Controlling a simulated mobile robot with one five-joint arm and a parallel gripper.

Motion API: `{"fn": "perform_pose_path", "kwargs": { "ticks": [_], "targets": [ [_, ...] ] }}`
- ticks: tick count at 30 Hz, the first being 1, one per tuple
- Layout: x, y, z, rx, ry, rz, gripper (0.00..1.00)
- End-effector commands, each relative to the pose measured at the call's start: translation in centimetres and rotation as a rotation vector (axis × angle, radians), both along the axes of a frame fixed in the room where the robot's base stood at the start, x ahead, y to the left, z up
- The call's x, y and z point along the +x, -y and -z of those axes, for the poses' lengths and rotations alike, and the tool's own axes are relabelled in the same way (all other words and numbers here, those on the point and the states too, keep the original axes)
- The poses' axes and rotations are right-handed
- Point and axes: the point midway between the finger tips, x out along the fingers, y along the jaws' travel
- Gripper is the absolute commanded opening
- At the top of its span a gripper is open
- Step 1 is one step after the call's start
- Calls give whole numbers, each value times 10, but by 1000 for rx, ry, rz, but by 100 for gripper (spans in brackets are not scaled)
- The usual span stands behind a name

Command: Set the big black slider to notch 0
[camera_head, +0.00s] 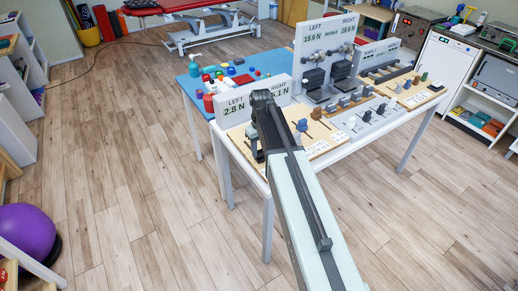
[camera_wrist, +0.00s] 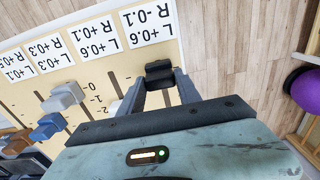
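In the wrist view, the big black slider's knob (camera_wrist: 159,70) stands on a pale panel (camera_wrist: 112,72) with white number cards. My gripper (camera_wrist: 160,84) has one finger on each side of the knob, and the knob fills the space between the fingertips. Small scale marks lie on the panel left of my gripper; the knob's exact notch cannot be read. In the head view, my arm covers much of the panel (camera_head: 317,146) and hides the black knob.
A white readout board (camera_head: 236,103) rises behind the panel. More sliders (camera_head: 367,116) stand to the right. A purple ball (camera_head: 26,231) is on the floor at left.

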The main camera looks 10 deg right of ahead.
Motion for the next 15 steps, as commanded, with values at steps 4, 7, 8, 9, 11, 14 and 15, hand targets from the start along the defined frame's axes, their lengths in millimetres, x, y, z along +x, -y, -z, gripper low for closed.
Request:
{"fn": "perform_pose_path", "kwargs": {
  "ticks": [4, 7, 8, 9, 11, 14, 15],
  "targets": [
    [-5, 1, 1, -2, -13, 1, 62],
    [-4, 1, 1, -2, -12, 1, 62],
    [-4, 1, 1, -2, -12, 1, 62],
    [-4, 1, 1, -2, -11, 1, 62],
    [-4, 1, 0, -2, -11, 1, 62],
    [-3, 1, -4, -1, -10, 1, 62],
    [-3, 1, -7, -1, -10, 2, 62]
  ]
}}
